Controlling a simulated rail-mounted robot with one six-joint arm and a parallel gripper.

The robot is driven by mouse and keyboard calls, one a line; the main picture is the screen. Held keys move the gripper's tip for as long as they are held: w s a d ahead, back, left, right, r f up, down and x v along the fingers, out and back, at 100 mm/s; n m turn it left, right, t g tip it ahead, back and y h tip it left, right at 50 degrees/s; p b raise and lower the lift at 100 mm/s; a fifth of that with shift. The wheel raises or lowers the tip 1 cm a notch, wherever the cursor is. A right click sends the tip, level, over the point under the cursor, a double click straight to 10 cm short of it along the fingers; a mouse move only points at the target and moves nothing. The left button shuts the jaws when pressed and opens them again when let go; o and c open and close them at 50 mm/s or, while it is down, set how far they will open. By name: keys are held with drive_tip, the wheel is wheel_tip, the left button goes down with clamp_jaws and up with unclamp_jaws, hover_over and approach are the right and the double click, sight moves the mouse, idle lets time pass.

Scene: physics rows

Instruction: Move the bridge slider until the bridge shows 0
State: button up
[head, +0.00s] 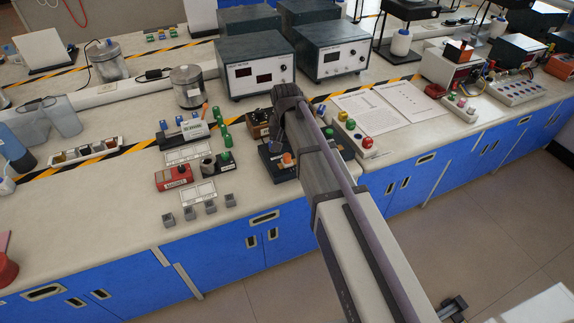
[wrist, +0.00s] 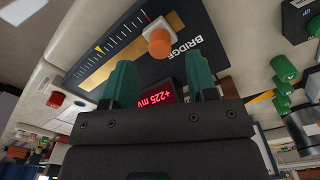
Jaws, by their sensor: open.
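The bridge is a dark box (wrist: 205,20) lettered "BRIDGE", with a tick scale (wrist: 130,52) along it, in the wrist view. Its slider has an orange knob (wrist: 160,43) on a pale block, beside the scale. A yellow triangle (wrist: 98,49) marks a point on the scale, away from the knob. The red display (wrist: 155,98), seen upside down, reads +225 mV. My gripper (wrist: 158,62) is open; its green fingers are apart and the knob shows beyond the gap between their tips. In the head view the knob (head: 287,158) shows beside my arm, which hides part of the bridge.
A red meter box (head: 174,178) and small grey blocks (head: 210,207) lie left of the bridge. Green-topped terminals (head: 224,140) stand close on its left. Paper sheets (head: 385,107) and a block with coloured knobs (head: 355,138) lie right. Large meters (head: 258,70) stand behind.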

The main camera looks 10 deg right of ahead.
sight(287, 155)
wheel_tip(287, 155, down, 4)
drive_tip(key=shift+f+b, duration=0.15)
drive_tip(key=shift+b, duration=1.05)
drive_tip(key=shift+c, duration=0.4)
clamp_jaws()
